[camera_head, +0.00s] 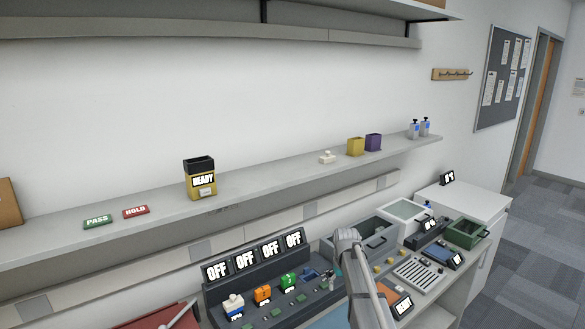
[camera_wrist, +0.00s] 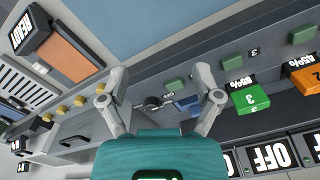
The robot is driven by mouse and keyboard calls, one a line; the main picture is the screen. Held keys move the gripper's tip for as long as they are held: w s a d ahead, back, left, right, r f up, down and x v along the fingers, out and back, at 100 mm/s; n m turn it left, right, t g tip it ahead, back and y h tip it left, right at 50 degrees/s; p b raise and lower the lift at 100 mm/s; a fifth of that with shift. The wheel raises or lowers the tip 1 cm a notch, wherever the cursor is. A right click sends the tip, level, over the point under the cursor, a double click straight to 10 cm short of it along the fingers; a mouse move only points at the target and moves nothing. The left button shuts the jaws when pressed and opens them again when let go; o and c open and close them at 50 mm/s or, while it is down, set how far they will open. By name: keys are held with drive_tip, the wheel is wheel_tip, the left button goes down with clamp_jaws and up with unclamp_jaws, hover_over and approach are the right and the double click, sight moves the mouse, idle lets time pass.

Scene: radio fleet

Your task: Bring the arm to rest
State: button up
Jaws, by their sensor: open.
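My gripper (camera_wrist: 160,88) shows in the wrist view with its two fingers spread apart and nothing between them. It hangs above the dark console (camera_wrist: 150,125), over a small black knob (camera_wrist: 152,102) and a blue piece (camera_wrist: 187,104). A green radio marked 3 (camera_wrist: 250,98) stands to the right of the fingers, and an orange radio (camera_wrist: 305,78) is farther right. In the head view my arm (camera_head: 362,275) reaches up over the bench from the bottom edge.
The console (camera_head: 260,275) carries white-blue (camera_head: 234,306), orange (camera_head: 263,294) and green (camera_head: 288,281) radios under several OFF displays. A grey drawer or bin (camera_head: 375,240) and a green tray (camera_head: 466,233) lie to the right.

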drive_tip(key=s+f+m+b, duration=0.1)
drive_tip(key=s+f+b, duration=0.3)
drive_tip(key=s, duration=0.9)
drive_tip(key=s+f+b, duration=0.4)
drive_tip(key=s+f, duration=0.1)
drive_tip(key=s, duration=0.8)
drive_tip(key=shift+s+d+m+b, duration=0.2)
drive_tip(key=shift+d+m+b, duration=0.05)
drive_tip(key=shift+m+b, duration=0.15)
